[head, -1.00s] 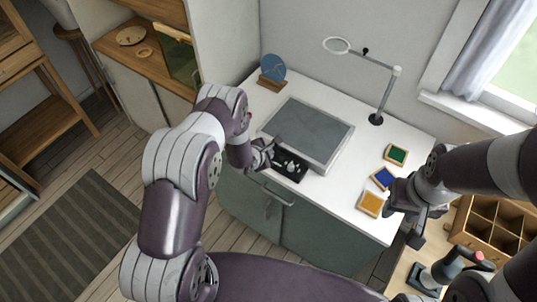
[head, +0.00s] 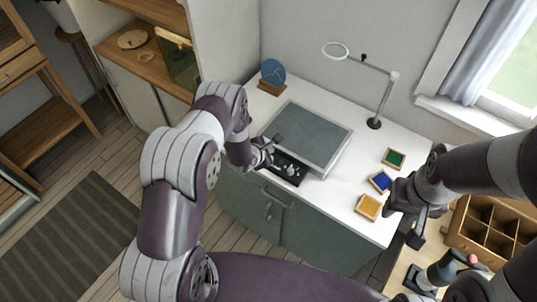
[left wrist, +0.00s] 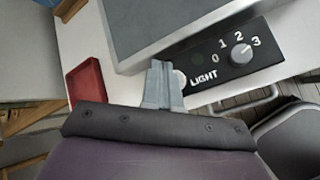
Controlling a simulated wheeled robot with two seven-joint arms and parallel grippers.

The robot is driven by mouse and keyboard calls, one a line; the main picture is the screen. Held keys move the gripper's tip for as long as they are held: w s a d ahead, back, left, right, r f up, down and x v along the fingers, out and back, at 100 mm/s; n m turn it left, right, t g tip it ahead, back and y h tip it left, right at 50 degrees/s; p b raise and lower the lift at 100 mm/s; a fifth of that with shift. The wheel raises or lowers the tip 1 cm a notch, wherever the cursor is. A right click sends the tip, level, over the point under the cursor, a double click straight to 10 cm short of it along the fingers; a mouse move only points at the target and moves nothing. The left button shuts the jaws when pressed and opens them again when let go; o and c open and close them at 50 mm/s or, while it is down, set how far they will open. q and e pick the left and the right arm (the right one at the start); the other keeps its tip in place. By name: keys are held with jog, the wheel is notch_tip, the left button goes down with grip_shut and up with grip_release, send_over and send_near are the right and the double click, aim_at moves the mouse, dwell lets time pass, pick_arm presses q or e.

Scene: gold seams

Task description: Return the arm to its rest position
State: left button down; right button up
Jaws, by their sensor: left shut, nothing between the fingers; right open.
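My left gripper (head: 272,146) is over the near left edge of the grey light panel, just left of the black control box (head: 285,168). In the left wrist view its fingers (left wrist: 163,84) are shut together with nothing between them, beside the word LIGHT on the box. The silver dial (left wrist: 241,53) is clear of the fingers; marks 0, 1, 2 and 3 surround it. My right gripper (head: 417,232) is open and empty at the right end of the white counter, partly hidden by its own arm.
The grey light panel (head: 306,135) lies on the counter (head: 338,203). Green (head: 394,158), blue (head: 380,181) and yellow (head: 368,207) pads lie at right. A magnifier lamp (head: 374,123) and blue disc (head: 273,72) stand behind. A red tray (left wrist: 85,83) is left of my left fingers.

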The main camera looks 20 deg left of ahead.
pick_arm(q)
notch_tip(320, 180, up, 4)
jog(key=shift+s+f+p, duration=0.1)
jog(key=shift+p, duration=0.95)
jog(key=shift+f, duration=0.15)
pick_arm(e)
notch_tip(320, 180, up, 3)
jog(key=shift+f, duration=0.1)
